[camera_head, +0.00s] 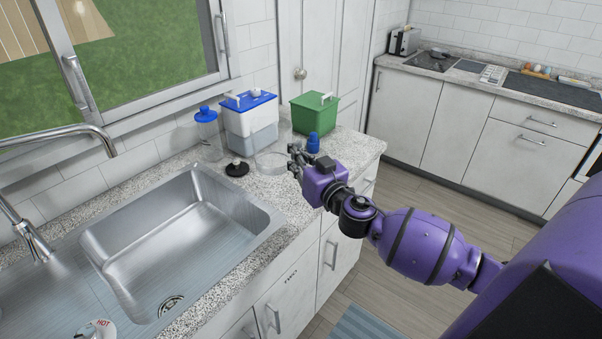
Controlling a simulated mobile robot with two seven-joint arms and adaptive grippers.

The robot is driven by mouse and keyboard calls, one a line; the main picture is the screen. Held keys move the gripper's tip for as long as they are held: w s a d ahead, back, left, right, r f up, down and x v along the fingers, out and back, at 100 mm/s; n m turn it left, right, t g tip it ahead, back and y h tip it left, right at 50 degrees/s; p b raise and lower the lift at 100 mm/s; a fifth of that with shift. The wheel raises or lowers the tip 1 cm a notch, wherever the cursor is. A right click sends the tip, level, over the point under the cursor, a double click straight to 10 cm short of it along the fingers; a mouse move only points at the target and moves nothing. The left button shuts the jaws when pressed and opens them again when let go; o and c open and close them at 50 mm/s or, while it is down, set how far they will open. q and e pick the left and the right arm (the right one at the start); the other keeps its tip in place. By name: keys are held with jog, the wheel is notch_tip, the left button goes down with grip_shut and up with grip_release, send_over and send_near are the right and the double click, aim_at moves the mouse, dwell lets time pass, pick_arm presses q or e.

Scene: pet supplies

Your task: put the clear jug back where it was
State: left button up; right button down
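A clear, see-through vessel (270,163), which looks like the clear jug, stands on the speckled counter just left of my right gripper. Its outline is faint, and its upper part is hard to make out against the tubs behind. My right gripper (296,160) reaches in from the right over the counter, with its dark fingers at the vessel's right side. I cannot tell whether the fingers touch or grip it. A second clear container with a blue lid (207,130) stands farther left by the wall. My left gripper is not in view.
Behind stand a white tub with a blue lid (249,120) and a green bin (315,113). A blue-capped item (313,142) is right behind my gripper. A black round object (237,168) lies near the sink (180,240). Free counter shows at the right end.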

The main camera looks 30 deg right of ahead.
jog(key=w+d+f+b, duration=0.2)
jog(key=d+f, duration=0.1)
jog(key=f, duration=0.1)
jog(key=w+d+f+b, duration=0.2)
jog(key=w+d+f, duration=0.1)
jog(key=f, duration=0.1)
jog(key=w+d+f+b, duration=0.2)
jog(key=w+d+f, duration=0.1)
jog(key=d+f, duration=0.1)
jog(key=shift+w+f, duration=0.15)
jog(key=shift+f, duration=0.25)
jog(key=shift+f+b, duration=0.25)
jog(key=shift+b, duration=0.25)
jog(key=shift+r, duration=0.3)
jog(key=c, duration=2.5)
grip_release()
jog(key=shift+f, duration=0.2)
jog(key=o, duration=0.6)
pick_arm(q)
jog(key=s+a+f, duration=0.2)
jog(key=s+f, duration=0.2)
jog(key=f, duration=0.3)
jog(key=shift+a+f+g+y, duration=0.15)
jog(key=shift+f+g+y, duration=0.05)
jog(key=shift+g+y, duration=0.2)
pick_arm(e)
jog(key=shift+o, duration=0.7)
